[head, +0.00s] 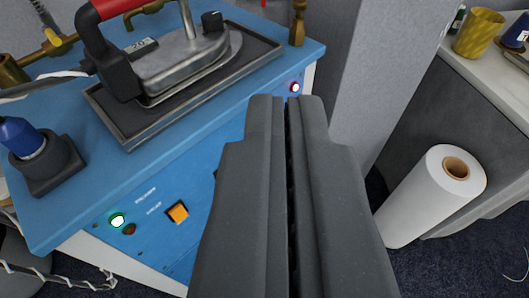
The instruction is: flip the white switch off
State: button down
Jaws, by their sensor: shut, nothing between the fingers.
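I see no clearly white switch. My gripper (285,99) is shut and empty, pointing at the panel's right part and hiding a stretch of it. I cannot tell whether the fingertips touch the panel.
A steam iron (185,68) with a red handle rests on a dark tray on the blue top (60,215). A blue-capped part (22,138) stands at left. A grey column (365,70) is behind right. A white roll (425,205) leans against the table at right.

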jog(key=w+f+m+g+p, duration=0.2)
jog(key=w+f+g+p, duration=0.1)
jog(key=w+f+p, duration=0.6)
jog(key=w+f+m+g+p, duration=0.2)
jog(key=w+f+p, duration=0.1)
jog(key=f, duration=0.5)
jog(key=w+d+f+m+g+y+p, duration=0.1)
jog(key=w+f+m+g+p, duration=0.1)
jog(key=f, duration=0.6)
jog(key=w+m+p, duration=0.1)
jog(key=p, duration=0.1)
jog(key=shift+d+p, duration=0.3)
jog(key=shift+f, duration=0.2)
